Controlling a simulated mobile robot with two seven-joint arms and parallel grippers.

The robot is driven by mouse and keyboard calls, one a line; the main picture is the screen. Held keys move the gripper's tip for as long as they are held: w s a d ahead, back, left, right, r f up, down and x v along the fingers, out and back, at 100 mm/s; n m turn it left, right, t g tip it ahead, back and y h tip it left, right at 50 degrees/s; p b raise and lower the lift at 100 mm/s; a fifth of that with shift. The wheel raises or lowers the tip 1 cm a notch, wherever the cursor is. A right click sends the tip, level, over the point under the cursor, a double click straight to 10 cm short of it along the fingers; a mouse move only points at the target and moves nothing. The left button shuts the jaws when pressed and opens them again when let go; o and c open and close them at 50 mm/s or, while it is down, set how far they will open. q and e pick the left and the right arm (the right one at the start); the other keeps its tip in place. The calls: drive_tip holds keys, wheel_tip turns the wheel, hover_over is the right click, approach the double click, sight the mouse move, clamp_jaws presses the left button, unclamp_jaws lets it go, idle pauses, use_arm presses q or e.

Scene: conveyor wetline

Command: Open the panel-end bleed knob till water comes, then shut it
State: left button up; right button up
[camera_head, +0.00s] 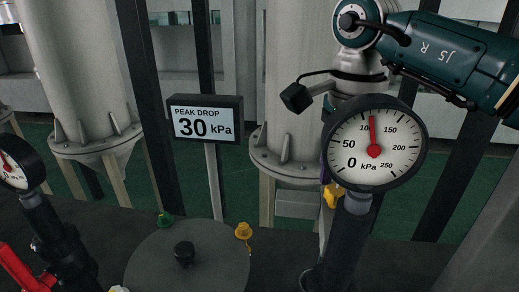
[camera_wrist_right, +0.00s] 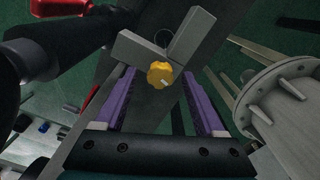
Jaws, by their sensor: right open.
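A yellow lobed bleed knob (camera_head: 333,195) shows under the right gauge in the head view, partly hidden by it. In the right wrist view, a yellow knob (camera_wrist_right: 160,75) with a pale mark lies between the fingertips, by grey plates. My right gripper (camera_wrist_right: 158,85) is open, its purple fingers on either side of the knob with gaps showing. In the head view the gauge hides most of this gripper. No water shows. My left gripper is not in view. Another yellow knob (camera_head: 243,231) and a green knob (camera_head: 165,218) stand by the round lid.
The right gauge (camera_head: 375,150) stands in front of my right wrist and reads a little above 100 kPa. A sign (camera_head: 205,119) reads PEAK DROP 30 kPa. A left gauge (camera_head: 15,165), red handle (camera_head: 22,268) and dark round lid (camera_head: 205,262) are nearby.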

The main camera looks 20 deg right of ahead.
drive_tip(key=shift+f, duration=0.1)
clamp_jaws()
idle(0.6)
